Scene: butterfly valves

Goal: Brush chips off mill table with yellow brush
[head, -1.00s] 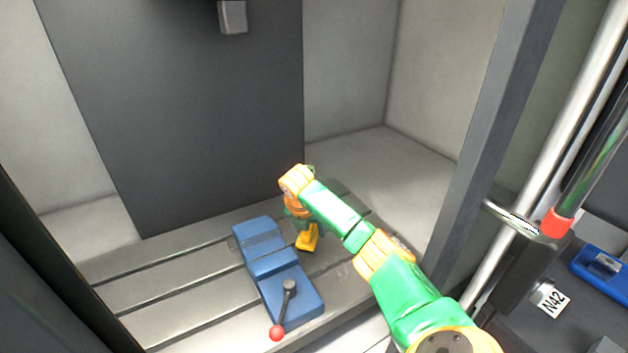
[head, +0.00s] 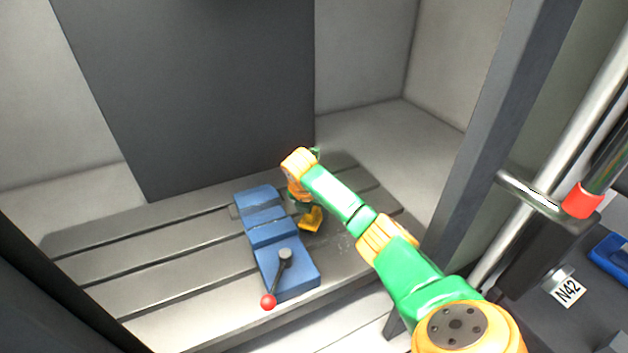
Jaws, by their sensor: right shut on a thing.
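The grey slotted mill table (head: 170,258) lies inside the machine enclosure. My right arm, green and yellow, reaches in from the lower right. My right gripper (head: 304,207) is low over the table, just right of the blue vise, and is shut on the yellow brush (head: 311,219). Only part of the brush shows, at table level; I cannot tell whether it touches the table. Small pale specks, likely chips (head: 345,241), lie on the table to the right of the brush. My left gripper is not in view.
A blue vise (head: 275,240) with a red-knobbed handle (head: 268,302) is bolted or set mid-table, close to the brush. A dark grey column (head: 200,90) stands behind. A dark door post (head: 490,150) and metal handle rail stand at right. The table's left part is clear.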

